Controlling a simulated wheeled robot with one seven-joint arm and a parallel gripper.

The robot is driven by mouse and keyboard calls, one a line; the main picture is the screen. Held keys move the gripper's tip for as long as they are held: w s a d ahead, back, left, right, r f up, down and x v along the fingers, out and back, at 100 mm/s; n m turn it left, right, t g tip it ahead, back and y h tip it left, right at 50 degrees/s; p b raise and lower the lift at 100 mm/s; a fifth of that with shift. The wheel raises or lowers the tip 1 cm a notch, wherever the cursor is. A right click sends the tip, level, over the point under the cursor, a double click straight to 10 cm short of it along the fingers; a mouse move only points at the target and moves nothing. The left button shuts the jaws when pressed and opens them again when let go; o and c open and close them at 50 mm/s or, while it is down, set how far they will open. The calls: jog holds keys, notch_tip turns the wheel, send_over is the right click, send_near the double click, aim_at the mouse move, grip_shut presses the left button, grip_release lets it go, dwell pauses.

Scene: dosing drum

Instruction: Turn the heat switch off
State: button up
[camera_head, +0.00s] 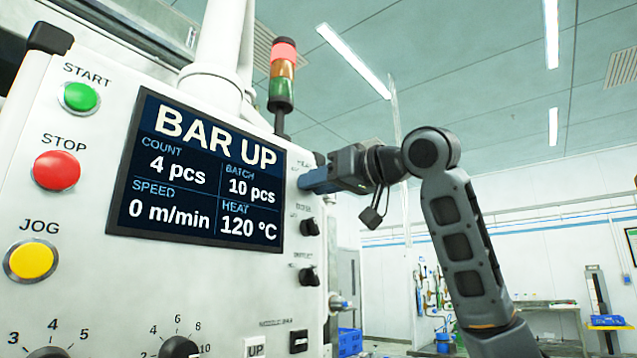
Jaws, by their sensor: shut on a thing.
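The white control panel (60,225) fills the left side of the view. Its display (195,172) reads BAR UP, with HEAT at 120 °C. My gripper (308,181) reaches in from the right to the top of the switch column on the panel's right side. It is shut on the heat switch there, under a partly covered label. The fingers hide the switch, so its position cannot be seen. Two more black rotary switches, the upper one (310,227) and the lower one (309,277), sit below it, apart from the gripper.
START (80,97), STOP (57,171) and JOG (31,259) buttons line the panel's left side. Numbered dials (179,348) are along the bottom. A signal tower (282,75) stands above the panel. The room to the right of my arm is open, with benches further back.

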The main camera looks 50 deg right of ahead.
jog(key=n, duration=0.6)
jog(key=shift+d, duration=0.15)
jog(key=shift+n, duration=0.3)
jog(key=o, duration=1)
jog(key=shift+s, duration=0.1)
jog(key=s+b, duration=0.1)
jog(key=s, duration=0.6)
jog(key=shift+s+b, duration=0.3)
jog(key=shift+b, duration=0.1)
